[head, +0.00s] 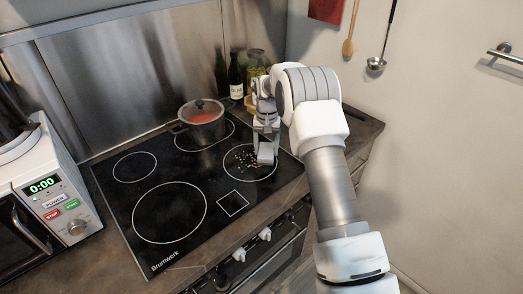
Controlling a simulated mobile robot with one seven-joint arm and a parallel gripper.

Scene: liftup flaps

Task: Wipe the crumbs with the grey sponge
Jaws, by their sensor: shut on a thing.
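The crumbs (246,158) lie scattered in a small patch of yellowish and dark bits on the black cooktop (225,260), inside the right-hand burner ring. My gripper (266,150) is just to the right of the crumbs, pointing down at the cooktop. It is shut on a grey block, the sponge (266,154), which is low over or on the glass at the edge of the crumbs. I cannot tell whether the sponge touches the glass. My arm hides part of the counter behind.
A lidded pot (203,127) with red contents stands on the back burner, left of my gripper. Bottles (236,76) and jars (256,62) stand in the back corner. A microwave (50,200) is at the left. The front of the cooktop is clear.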

